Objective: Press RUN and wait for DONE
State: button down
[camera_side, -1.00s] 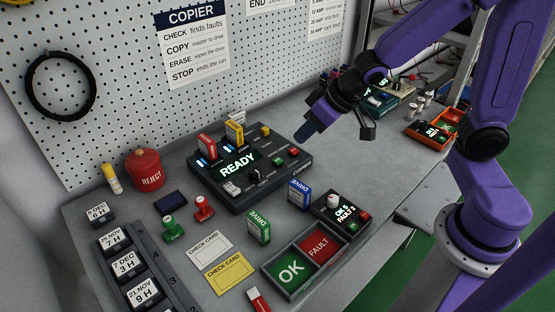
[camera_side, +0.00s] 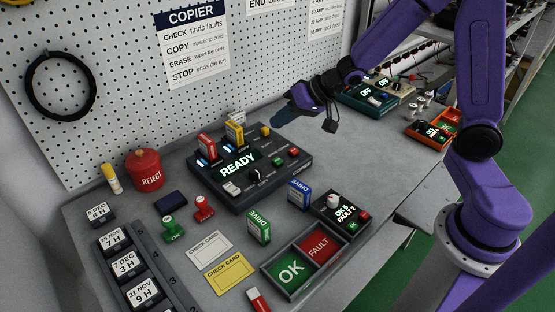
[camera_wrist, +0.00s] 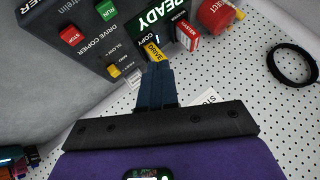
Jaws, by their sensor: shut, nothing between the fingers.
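The dark drive copier (camera_side: 222,190) stands on the bench with its display (camera_side: 238,164) lit READY. A green button (camera_side: 278,162) and a red button (camera_side: 294,151) sit on its right part. In the wrist view the green button (camera_wrist: 105,9) and the red button marked STOP (camera_wrist: 70,37) show at upper left. A red drive (camera_side: 207,147) and a yellow drive (camera_side: 235,132) stand upright in the copier's slots. My gripper (camera_side: 274,122) is shut and empty, above and behind the copier's right back. In the wrist view its dark blue fingertips (camera_wrist: 157,68) overlap the yellow drive's edge (camera_wrist: 153,50).
The red REJECT bin (camera_side: 146,172) is left of the copier. Green (camera_side: 258,226) and blue (camera_side: 299,192) drives stand in front. A small tester (camera_side: 338,213) and the OK/FAULT tray (camera_side: 270,277) are at front right. The pegboard (camera_side: 110,90) rises behind the bench.

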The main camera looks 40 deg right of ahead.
aim_at(281, 160)
jog(key=shift+f, duration=4.3)
jog(key=shift+f, duration=0.2)
jog(key=shift+f, duration=0.25)
jog(key=shift+f, duration=0.45)
jog(key=shift+r, duration=0.9)
jog(key=shift+r, duration=2.45)
